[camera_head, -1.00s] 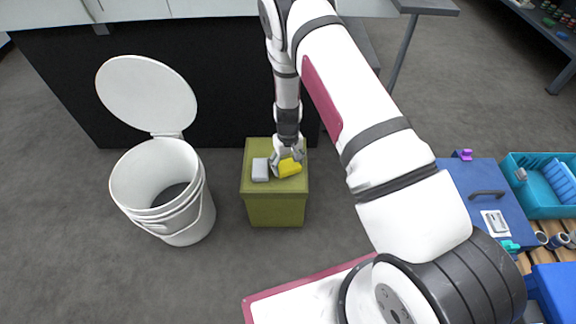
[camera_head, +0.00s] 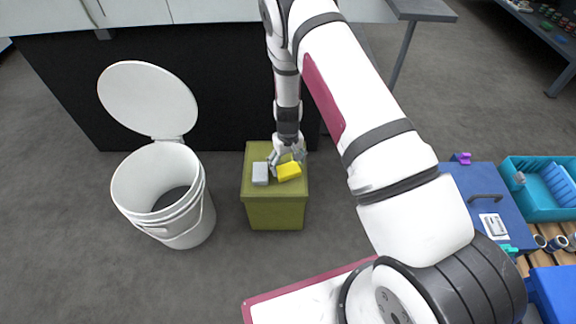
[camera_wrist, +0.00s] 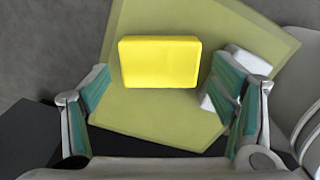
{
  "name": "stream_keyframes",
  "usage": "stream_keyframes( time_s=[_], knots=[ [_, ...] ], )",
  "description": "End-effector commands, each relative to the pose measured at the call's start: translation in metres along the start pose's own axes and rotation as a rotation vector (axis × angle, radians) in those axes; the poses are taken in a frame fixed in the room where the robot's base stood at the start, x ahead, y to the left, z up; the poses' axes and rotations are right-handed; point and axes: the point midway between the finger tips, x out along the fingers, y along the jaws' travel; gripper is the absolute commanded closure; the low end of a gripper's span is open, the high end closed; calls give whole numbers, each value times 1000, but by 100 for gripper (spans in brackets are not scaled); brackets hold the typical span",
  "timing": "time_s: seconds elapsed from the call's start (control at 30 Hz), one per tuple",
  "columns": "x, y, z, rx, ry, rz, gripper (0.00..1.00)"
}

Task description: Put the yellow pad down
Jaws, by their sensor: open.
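The yellow pad (camera_head: 288,171) lies flat on top of the olive-green box (camera_head: 275,212). It also shows in the wrist view (camera_wrist: 160,62), with the box top (camera_wrist: 155,113) around it. My gripper (camera_head: 287,156) is open over the box, just behind the pad in the head view. In the wrist view its fingers (camera_wrist: 165,95) are spread wide to either side, and the pad lies between and beyond them, apart from both. A light grey block (camera_head: 260,173) rests on the box left of the pad; in the wrist view the right finger partly hides this block (camera_wrist: 240,68).
A white bucket (camera_head: 150,205) with its lid raised stands left of the box. A black cabinet front (camera_head: 70,90) is behind. At right are a blue case (camera_head: 480,190) and a teal crate (camera_head: 530,205). Grey floor lies clear between bucket and box.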

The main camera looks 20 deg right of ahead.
Motion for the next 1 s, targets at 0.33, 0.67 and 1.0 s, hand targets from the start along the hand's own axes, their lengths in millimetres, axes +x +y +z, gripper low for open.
stream_keyframes(
  time_s=[0.33,0.67,1.0],
  knots=[
    [-74,0,0,-1,2,0,22],
    [-97,0,0,0,0,1,22],
    [-157,-7,2,11,13,-29,22]
  ],
)
